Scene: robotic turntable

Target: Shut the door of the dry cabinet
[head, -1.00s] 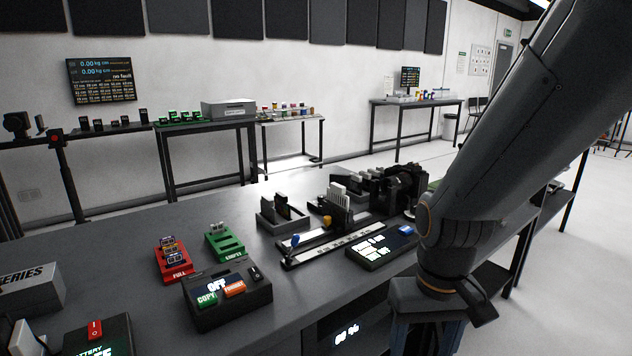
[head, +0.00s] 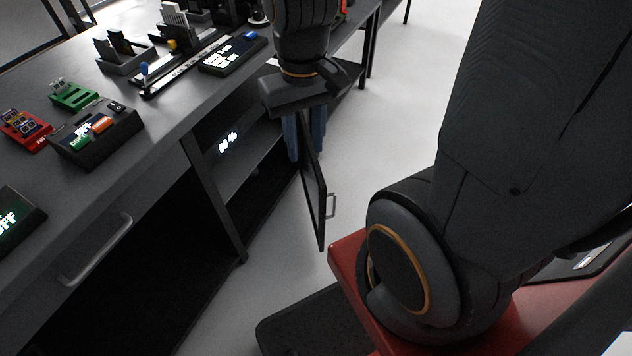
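The dry cabinet (head: 196,160) is under the workbench, with a lit percent readout (head: 228,142) on its upper front. Its door (head: 315,195) stands open, swung out into the aisle and seen nearly edge-on, with a pale handle (head: 331,205) on its right face. My gripper (head: 304,155) points down above the door's upper part. Its blue fingers hide the top of the door; whether they touch it, and how far apart they are, I cannot tell. The cabinet's inside is dark, with a shelf visible.
The workbench top (head: 130,95) carries a red tray (head: 25,128), a green tray (head: 74,95), a control box (head: 97,135) and a rail fixture. A drawer-like front with a bar handle (head: 97,250) is at lower left. Pale floor (head: 385,130) is free right of the door.

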